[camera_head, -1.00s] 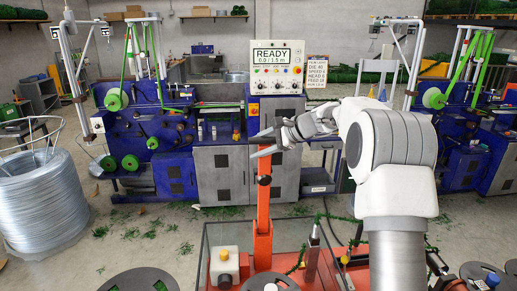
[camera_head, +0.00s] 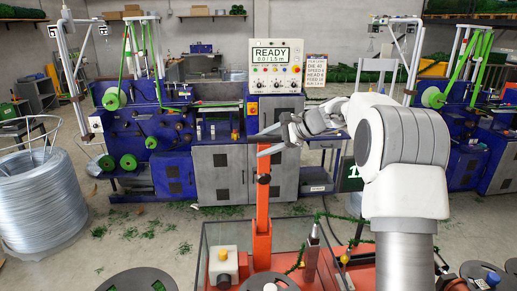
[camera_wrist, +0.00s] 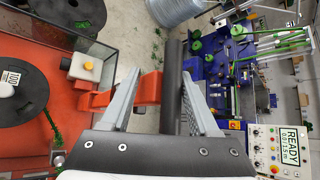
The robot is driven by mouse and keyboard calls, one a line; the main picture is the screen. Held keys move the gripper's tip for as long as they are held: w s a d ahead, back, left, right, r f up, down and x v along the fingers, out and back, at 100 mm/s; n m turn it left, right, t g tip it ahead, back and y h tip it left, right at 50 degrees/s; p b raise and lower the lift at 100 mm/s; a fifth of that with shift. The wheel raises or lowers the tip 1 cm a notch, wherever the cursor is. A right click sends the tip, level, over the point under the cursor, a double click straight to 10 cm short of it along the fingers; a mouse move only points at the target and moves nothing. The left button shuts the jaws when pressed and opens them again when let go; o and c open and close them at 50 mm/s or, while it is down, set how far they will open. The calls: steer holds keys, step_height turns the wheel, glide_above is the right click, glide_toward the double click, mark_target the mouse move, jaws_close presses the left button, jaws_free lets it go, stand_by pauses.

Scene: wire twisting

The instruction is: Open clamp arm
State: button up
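The clamp arm is an orange upright lever (camera_head: 263,206) in front of the machine in the head view, with a black round part near its top. In the wrist view, its orange part (camera_wrist: 149,88) and a dark cylindrical bar (camera_wrist: 172,80) show between my fingers. My gripper (camera_head: 264,143) is at the top of the lever, its fingers apart, one above the other in the head view. In the wrist view my gripper (camera_wrist: 160,75) is open, with the bar nearer the right finger. I cannot tell whether either finger touches it.
The lever stands on an orange bench (camera_wrist: 83,127) with a yellow-topped button box (camera_head: 224,262) and dark spools (camera_head: 137,281). Behind are a blue machine with a control panel (camera_head: 275,67) reading READY and, at left, a large wire coil (camera_head: 42,203). The floor between is mostly open.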

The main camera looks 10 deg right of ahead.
steer(key=b+v, duration=0.2)
steer(key=v, duration=1.3)
steer(key=shift+d, duration=0.15)
steer(key=shift+s, duration=0.1)
steer(key=s+a+f+n+g+h+b, duration=0.1)
steer(key=s+a+f+n+h, duration=0.2)
steer(key=s, duration=0.6)
steer(key=s+a+f+n+g+h+b, duration=0.1)
steer(key=s+a+n+h, duration=0.2)
steer(key=s, duration=0.5)
steer(key=s+f+n+h+b, duration=0.1)
steer(key=s+f+n, duration=0.3)
steer(key=s, duration=0.6)
steer(key=s+f+n+t+h+b, duration=0.1)
steer(key=s+f+n, duration=0.3)
steer(key=s+f, duration=0.5)
steer(key=shift+s+n+h, duration=0.3)
steer(key=shift+s+h, duration=0.15)
steer(key=shift+h, duration=0.35)
